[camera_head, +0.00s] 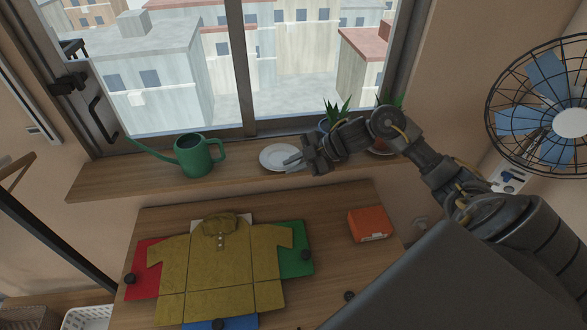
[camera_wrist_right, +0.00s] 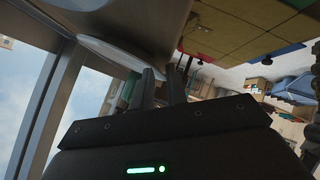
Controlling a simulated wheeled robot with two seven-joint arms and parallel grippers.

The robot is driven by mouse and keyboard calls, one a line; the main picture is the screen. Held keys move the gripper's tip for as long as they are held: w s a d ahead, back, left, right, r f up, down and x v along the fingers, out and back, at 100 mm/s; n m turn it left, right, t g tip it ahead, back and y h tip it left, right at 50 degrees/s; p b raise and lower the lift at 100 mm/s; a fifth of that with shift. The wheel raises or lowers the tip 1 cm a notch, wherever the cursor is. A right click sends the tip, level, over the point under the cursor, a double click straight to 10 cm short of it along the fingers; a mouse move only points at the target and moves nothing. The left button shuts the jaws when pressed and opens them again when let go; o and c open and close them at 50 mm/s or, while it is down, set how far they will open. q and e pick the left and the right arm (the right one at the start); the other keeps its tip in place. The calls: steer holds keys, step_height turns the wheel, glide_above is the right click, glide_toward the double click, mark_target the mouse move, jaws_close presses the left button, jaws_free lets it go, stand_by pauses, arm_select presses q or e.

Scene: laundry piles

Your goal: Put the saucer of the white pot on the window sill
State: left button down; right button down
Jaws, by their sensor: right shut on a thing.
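The white saucer (camera_head: 277,157) is at the middle of the wooden window sill (camera_head: 240,168), in front of the window. My right gripper (camera_head: 296,160) reaches in from the right and is shut on the saucer's right rim. In the right wrist view the saucer (camera_wrist_right: 112,53) shows nearly edge-on, its near rim at the fingertips (camera_wrist_right: 163,80). Whether it rests on the sill or is just above it is hard to tell. No white pot can be made out. My left gripper is not in view.
A green watering can (camera_head: 195,156) stands on the sill, left of the saucer. Potted plants (camera_head: 337,112) stand to the right, partly behind my right arm. Below is a folding table with a mustard shirt (camera_head: 222,265) and an orange box (camera_head: 370,224). A fan (camera_head: 545,105) is at right.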

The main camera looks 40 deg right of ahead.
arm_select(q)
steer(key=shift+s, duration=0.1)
arm_select(e)
steer(key=shift+w+d+r, duration=0.15)
steer(key=shift+w+d, duration=0.25)
